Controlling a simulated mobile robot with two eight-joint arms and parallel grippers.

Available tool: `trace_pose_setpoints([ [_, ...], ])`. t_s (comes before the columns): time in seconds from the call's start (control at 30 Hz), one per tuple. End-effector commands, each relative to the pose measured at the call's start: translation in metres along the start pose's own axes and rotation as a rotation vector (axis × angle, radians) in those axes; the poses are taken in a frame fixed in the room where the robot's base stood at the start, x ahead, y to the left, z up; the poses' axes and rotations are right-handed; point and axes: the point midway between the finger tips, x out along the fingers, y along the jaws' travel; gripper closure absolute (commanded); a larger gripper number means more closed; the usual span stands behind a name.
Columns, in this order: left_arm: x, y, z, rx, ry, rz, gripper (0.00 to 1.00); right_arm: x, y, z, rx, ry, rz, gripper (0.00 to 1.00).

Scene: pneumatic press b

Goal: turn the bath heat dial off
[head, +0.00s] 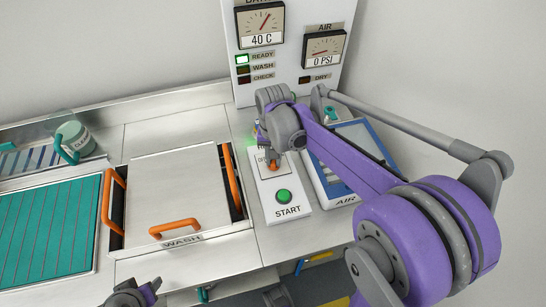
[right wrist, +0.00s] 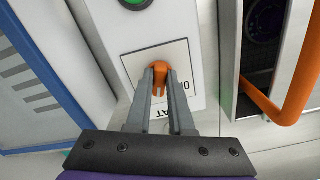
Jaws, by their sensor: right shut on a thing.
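The orange bath heat dial (right wrist: 159,82) sits on a square label plate on the white control box, and my right gripper (right wrist: 159,90) is shut on it in the right wrist view. In the head view my right gripper (head: 272,165) covers most of the dial, and the dial's pointing direction is hard to read. Part of an "O" word shows on the plate beside it. A bath gauge (head: 261,25) on the back panel reads 40 C. The tip of my left gripper (head: 135,292) shows at the bottom edge in the head view; its jaws are unclear.
The green START button (head: 284,196) is in front of the dial. The wash lid (head: 175,190) with orange handles lies to the left. The blue AIR unit (head: 345,165) stands close on the right, under my right arm. The READY lamp (head: 242,59) is lit green.

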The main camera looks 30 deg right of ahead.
Motion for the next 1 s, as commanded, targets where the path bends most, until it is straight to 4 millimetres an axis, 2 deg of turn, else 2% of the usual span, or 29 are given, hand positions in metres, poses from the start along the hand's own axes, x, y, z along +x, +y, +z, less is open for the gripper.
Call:
trace_pose_setpoints([
  [1.0,-0.0071,0.0000,-0.0046,0.000,0.003,0.000,0.50,-0.0005,0.0051,-0.0027,-0.929,0.000,0.000,1.00],
])
